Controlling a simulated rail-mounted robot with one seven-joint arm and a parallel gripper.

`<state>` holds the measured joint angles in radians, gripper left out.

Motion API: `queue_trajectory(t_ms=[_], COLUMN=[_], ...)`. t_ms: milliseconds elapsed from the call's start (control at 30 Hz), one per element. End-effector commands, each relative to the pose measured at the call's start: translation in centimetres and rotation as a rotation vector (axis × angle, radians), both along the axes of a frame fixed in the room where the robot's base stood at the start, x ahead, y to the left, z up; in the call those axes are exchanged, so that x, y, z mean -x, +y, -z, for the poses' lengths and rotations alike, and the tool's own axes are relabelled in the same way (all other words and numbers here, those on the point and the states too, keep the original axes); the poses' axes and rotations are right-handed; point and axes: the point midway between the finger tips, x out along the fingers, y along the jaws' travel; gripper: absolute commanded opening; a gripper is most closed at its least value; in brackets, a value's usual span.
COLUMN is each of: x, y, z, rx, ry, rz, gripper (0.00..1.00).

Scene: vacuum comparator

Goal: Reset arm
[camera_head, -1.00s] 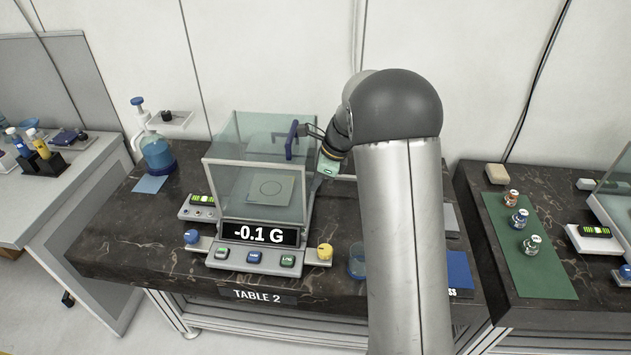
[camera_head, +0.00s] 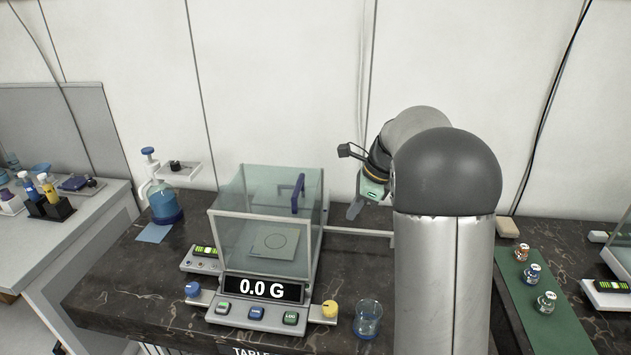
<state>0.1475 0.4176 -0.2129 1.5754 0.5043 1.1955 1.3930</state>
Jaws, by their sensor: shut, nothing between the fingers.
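My arm rises at the right of the middle and bends left toward the back wall. My gripper (camera_head: 344,151) is at its far end, shut and empty, up in the air beyond and to the right of the glass-walled balance (camera_head: 263,250). It is apart from the blue handle (camera_head: 298,194) on the balance's right glass side. The balance display (camera_head: 263,289) reads 0.0 G. A flat square plate with a ring mark (camera_head: 274,244) lies inside the chamber. My arm hides part of the table top behind it.
A glass beaker (camera_head: 368,318) stands right of the balance, close to my arm. A blue dispenser bottle (camera_head: 164,202) stands at the back left. Several small vials (camera_head: 533,274) stand on a green mat (camera_head: 560,325) at the right. The air left of my gripper is clear.

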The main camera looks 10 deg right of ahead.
Motion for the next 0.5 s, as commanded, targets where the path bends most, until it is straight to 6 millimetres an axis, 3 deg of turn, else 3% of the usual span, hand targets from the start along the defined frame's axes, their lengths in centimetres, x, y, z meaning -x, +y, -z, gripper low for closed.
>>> queue_trajectory(t_ms=[67,133,233,367,500], x=[0.0,1.3,4.7,12.1,20.8], y=[0.0,0.8,2.6,5.9,8.3], z=[0.0,-0.5,-1.0,-1.2,0.2], rx=[0.000,0.017,0.065,0.166,0.282], ry=[0.000,-0.018,-0.064,-0.151,-0.233], rz=[0.000,-0.068,-0.262,-0.678,-1.192], gripper=[0.00,0.00,0.00,0.00,0.00])
